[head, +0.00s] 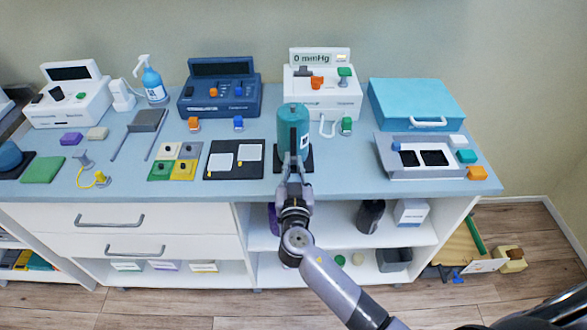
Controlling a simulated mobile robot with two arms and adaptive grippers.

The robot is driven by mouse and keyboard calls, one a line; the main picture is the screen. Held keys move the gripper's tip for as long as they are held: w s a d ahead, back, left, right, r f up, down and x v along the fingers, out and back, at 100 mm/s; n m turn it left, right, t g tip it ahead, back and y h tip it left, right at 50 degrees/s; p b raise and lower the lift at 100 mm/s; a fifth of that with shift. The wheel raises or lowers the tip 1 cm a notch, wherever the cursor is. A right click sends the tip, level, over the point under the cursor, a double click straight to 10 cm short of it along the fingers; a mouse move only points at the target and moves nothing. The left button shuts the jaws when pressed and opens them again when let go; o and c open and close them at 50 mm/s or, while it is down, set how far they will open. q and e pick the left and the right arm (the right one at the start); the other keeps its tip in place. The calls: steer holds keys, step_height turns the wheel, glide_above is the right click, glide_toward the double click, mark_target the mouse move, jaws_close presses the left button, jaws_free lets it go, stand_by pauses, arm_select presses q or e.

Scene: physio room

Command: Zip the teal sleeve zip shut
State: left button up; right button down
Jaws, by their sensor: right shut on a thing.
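The teal sleeve (290,118) stands upright on a small black base (308,160) near the front middle of the counter. A dark strip with a small white patch runs down its front; this looks like the zip. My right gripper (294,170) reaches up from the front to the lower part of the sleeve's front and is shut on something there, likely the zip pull. The pull itself is hidden by the fingers. My left gripper is not in view.
A black mat (235,174) with two white pads lies just left of the sleeve. A grey tray (425,172) is to the right, with a teal case (416,101) behind it. The 0 mmHg device (322,98) stands behind the sleeve. Drawers and shelves are below the counter (345,186).

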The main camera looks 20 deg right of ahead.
steer(key=shift+s+f, duration=0.1)
steer(key=shift+f, duration=0.15)
steer(key=c, duration=1.9)
jaws_free()
steer(key=shift+c, duration=0.2)
steer(key=o, duration=0.3)
steer(key=shift+o, duration=0.2)
steer(key=shift+r, duration=0.1)
